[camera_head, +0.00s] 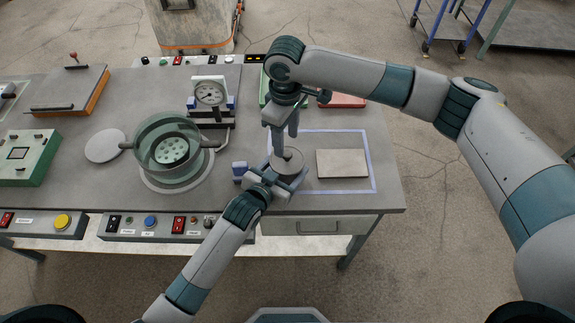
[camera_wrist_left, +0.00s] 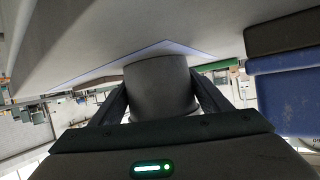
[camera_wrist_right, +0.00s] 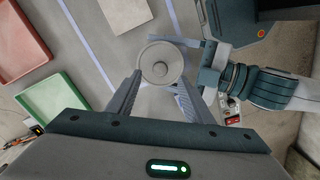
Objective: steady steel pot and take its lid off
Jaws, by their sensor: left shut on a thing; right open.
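The steel pot (camera_wrist_left: 160,84) is a small grey cylinder standing upright on the bench inside the blue outlined rectangle. Its round lid with a centre knob (camera_wrist_right: 160,63) is on top; it also shows in the head view (camera_head: 287,161). My left gripper (camera_head: 278,183) is shut on the pot from the front; its fingers sit on both sides of the pot in the left wrist view (camera_wrist_left: 160,100). My right gripper (camera_wrist_right: 158,88) is open above the pot, its fingers pointing down and spread apart. In the right wrist view nothing is between its fingertips but the lid lies just beyond them.
A pale flat plate (camera_head: 342,163) lies right of the pot. A glass vessel (camera_head: 168,146) and a dial gauge (camera_head: 210,94) stand further left. A red tray (camera_head: 342,100) and green tray (camera_wrist_right: 55,105) lie behind.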

